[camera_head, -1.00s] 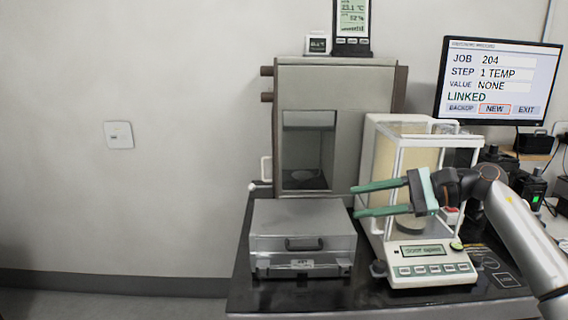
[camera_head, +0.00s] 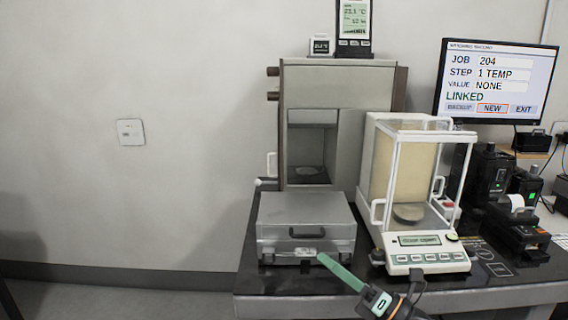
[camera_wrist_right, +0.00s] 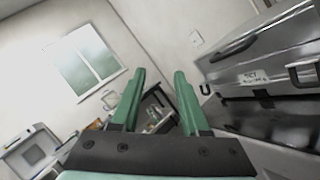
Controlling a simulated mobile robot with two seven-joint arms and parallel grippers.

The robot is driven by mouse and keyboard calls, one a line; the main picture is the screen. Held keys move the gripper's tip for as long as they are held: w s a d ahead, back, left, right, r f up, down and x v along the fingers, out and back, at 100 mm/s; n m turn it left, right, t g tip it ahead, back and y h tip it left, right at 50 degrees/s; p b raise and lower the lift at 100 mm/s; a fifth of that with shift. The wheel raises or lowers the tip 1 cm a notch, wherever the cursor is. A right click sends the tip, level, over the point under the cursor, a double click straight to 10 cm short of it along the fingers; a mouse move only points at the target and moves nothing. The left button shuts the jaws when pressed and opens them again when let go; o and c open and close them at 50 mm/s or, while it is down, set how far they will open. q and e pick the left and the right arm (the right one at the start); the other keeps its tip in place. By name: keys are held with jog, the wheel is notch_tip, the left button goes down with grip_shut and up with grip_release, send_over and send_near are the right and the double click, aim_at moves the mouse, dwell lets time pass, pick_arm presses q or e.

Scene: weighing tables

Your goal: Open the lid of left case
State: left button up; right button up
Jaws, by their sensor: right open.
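The grey metal case (camera_head: 305,222) sits shut on the black table, with a dark handle and a small label on its front. In the right wrist view the case (camera_wrist_right: 270,62) is at the right, with its handle, label and a metal corner showing. My right gripper (camera_head: 324,258) is low in front of the case, its green finger pointing up and left towards the front edge. In the right wrist view the gripper (camera_wrist_right: 160,75) has its two green fingers apart with nothing between them. The case stands beside the right finger; contact cannot be told. My left gripper is out of view.
A glass-walled balance (camera_head: 410,190) stands right of the case. A grey cabinet (camera_head: 330,85) with an open front stands behind it. A monitor (camera_head: 497,82) and small devices are at the right. Bare table (camera_head: 290,277) shows in front of the case.

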jog(key=s+d+f+m+h, duration=0.2)
jog(key=s+f+m+h, duration=0.55)
jog(key=f+m, duration=0.65)
jog(key=s+d+f+m+h, duration=0.2)
jog(key=s+f+m+h, duration=0.4)
jog(key=s+f+m, duration=0.75)
jog(key=s+f+m+g, duration=0.4)
jog(key=s+f+m, duration=0.1)
jog(key=s+m, duration=0.25)
pick_arm(q)
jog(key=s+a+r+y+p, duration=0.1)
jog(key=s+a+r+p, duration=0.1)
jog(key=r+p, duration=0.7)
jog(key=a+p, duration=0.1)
jog(key=p, duration=0.2)
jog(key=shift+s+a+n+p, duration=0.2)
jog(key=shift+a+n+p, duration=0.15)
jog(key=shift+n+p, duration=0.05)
pick_arm(e)
jog(key=d+r+h, duration=0.1)
jog(key=d+r, duration=0.2)
jog(key=r, duration=0.7)
jog(key=shift+d+m, duration=0.15)
jog(key=shift+m, duration=0.15)
